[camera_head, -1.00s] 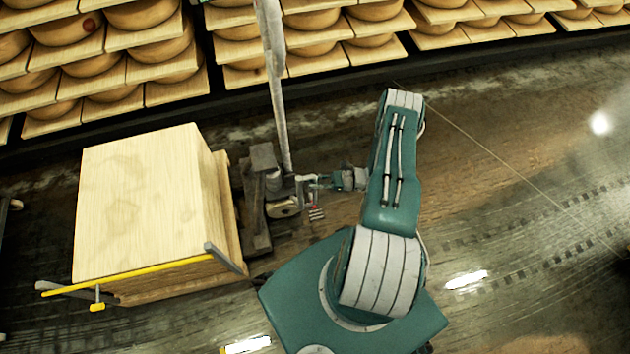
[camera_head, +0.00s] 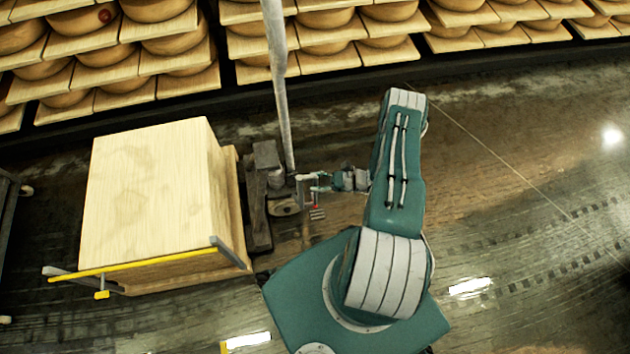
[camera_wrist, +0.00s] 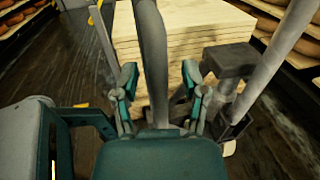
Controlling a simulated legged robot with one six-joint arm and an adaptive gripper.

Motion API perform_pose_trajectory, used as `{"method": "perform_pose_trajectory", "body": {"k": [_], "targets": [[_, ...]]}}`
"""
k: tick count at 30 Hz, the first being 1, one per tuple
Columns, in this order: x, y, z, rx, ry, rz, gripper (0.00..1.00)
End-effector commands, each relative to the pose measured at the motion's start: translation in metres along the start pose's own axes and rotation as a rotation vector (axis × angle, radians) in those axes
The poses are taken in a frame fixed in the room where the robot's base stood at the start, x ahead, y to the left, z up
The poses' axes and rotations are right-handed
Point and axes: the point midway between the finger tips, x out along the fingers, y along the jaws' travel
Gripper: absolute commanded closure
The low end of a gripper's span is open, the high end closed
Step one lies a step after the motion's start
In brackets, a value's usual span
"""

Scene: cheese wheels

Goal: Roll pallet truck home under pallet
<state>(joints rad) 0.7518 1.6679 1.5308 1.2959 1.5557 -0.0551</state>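The pallet truck (camera_head: 258,200) is a dark grey body with a long pale pole (camera_head: 281,90) rising from it. It stands just right of the pallet load, a tall stack of pale boards (camera_head: 150,190); the truck's forks are hidden. My gripper (camera_head: 316,183) is at the truck's right side, close to the pole's base. In the wrist view, my gripper (camera_wrist: 160,92) has its two fingers spread apart, with a grey upright bar (camera_wrist: 152,60) between them. I cannot tell whether the fingers touch this bar. The truck's pole (camera_wrist: 270,80) also slants up at the right there.
Shelves of cheese wheels (camera_head: 170,35) line the back wall behind a dark kerb. A yellow bar (camera_head: 130,268) runs along the stack's front edge. A dark cart frame (camera_head: 8,205) shows at the far left. The wet floor at right is clear.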

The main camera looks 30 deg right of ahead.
Motion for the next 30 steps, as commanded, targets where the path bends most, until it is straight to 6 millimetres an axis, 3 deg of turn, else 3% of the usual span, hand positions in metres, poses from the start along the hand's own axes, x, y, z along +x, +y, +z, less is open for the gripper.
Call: {"method": "perform_pose_trajectory", "body": {"k": [8,21,30], "targets": [[-0.005,0.000,0.000,-0.001,0.001,-0.002,0.43],[-0.091,-0.002,-0.002,-0.001,0.000,-0.005,0.43],[-0.121,-0.002,-0.002,0.002,-0.001,-0.001,0.43]]}}
